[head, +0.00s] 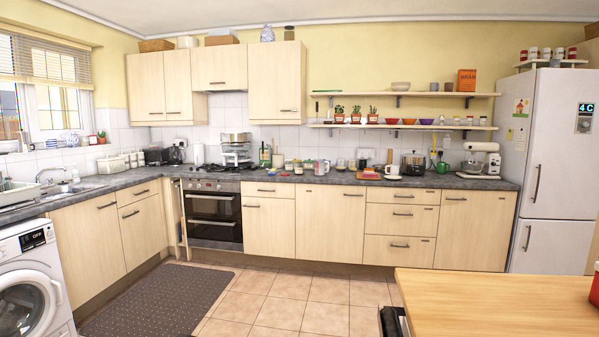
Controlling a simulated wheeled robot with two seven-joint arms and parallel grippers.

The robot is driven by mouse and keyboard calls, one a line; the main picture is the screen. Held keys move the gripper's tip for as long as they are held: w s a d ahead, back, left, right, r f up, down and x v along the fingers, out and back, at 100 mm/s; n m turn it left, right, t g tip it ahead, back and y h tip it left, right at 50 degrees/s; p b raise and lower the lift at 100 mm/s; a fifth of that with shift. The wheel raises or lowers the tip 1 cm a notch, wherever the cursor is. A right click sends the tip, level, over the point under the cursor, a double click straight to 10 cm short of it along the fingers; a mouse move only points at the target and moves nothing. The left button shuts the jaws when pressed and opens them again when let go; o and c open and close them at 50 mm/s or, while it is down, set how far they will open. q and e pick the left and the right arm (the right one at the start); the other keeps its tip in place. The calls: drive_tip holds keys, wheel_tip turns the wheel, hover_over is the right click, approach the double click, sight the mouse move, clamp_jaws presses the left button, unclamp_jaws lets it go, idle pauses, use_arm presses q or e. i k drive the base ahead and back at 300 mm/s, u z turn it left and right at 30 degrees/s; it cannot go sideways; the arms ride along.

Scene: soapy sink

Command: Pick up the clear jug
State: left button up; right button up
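A small pale, see-through-looking vessel with reddish marks (322,167) stands on the far worktop, right of the oven. It may be the clear jug, but it is too small to be sure. Jars and other small items stand close around it. Neither of my grippers is in view.
A dark grey worktop (483,184) runs along the back wall, with a sink (72,188) at the left. A wooden table (490,300) fills the lower right, with a dark object (391,322) at its left edge. Tiled floor (290,285) and a dark mat (160,300) lie clear.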

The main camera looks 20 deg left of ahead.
sight(319, 165)
drive_tip(key=u, duration=0.45)
drive_tip(key=k, duration=0.55)
drive_tip(key=u, duration=0.9)
drive_tip(key=i, duration=5.5)
drive_tip(key=z, duration=0.85)
drive_tip(key=i, duration=1.55)
drive_tip(key=z, duration=1.15)
